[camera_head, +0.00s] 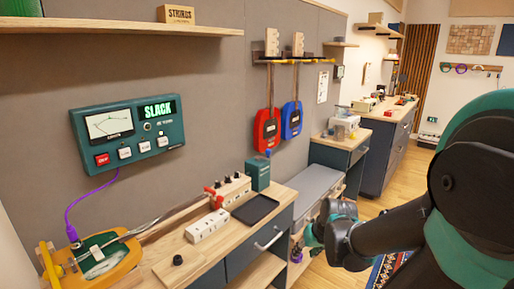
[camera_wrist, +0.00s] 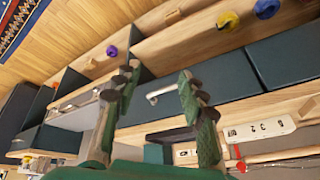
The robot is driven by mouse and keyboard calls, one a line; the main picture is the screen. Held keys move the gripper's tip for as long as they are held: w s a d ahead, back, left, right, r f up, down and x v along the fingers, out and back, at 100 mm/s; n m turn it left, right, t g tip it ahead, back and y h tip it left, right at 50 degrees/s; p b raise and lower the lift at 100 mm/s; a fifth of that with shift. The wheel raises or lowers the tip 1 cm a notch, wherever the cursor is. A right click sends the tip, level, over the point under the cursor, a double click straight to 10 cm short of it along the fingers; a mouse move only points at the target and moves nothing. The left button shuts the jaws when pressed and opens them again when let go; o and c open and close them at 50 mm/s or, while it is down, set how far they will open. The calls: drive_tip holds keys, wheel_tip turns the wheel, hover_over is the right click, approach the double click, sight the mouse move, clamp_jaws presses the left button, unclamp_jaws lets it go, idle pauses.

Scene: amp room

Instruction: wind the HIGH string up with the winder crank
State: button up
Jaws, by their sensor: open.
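A yellow stringed instrument (camera_head: 110,262) lies at the left end of the wooden bench. Its long thin neck (camera_head: 150,227) runs right to a pale block with dark pegs (camera_head: 234,187). A small red part (camera_head: 213,196), possibly the winder crank, is at the neck's far end; a red part also shows in the wrist view (camera_wrist: 240,166). I cannot tell which string is HIGH. A teal wall tuner (camera_head: 127,131) reads "SLACK". My gripper (camera_head: 312,236) is right of the bench, well apart from the instrument. Its green fingers (camera_wrist: 155,90) are spread and empty.
On the bench are a white numbered strip (camera_head: 207,226), a black tray (camera_head: 254,209), a teal box (camera_head: 258,172) and a small black knob (camera_head: 178,260). Red (camera_head: 266,130) and blue (camera_head: 291,119) guitar-shaped items hang on the wall. Floor is open at right.

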drive_tip(key=w+a+r+n+t+y, duration=0.1)
drive_tip(key=w+a+r+y, duration=0.15)
drive_tip(key=w, duration=0.35)
drive_tip(key=w+a+r+n+t+y, duration=0.1)
drive_tip(key=w+a+r+n+y, duration=0.15)
drive_tip(key=w, duration=0.25)
drive_tip(key=n+t+y, duration=0.4)
drive_tip(key=t+y, duration=0.1)
drive_tip(key=t, duration=0.1)
approach(268, 151)
drive_tip(key=x, duration=1)
drive_tip(key=shift+w+d+f, duration=0.1)
drive_tip(key=shift+w+f, duration=0.2)
drive_tip(key=shift+w, duration=0.3)
clamp_jaws()
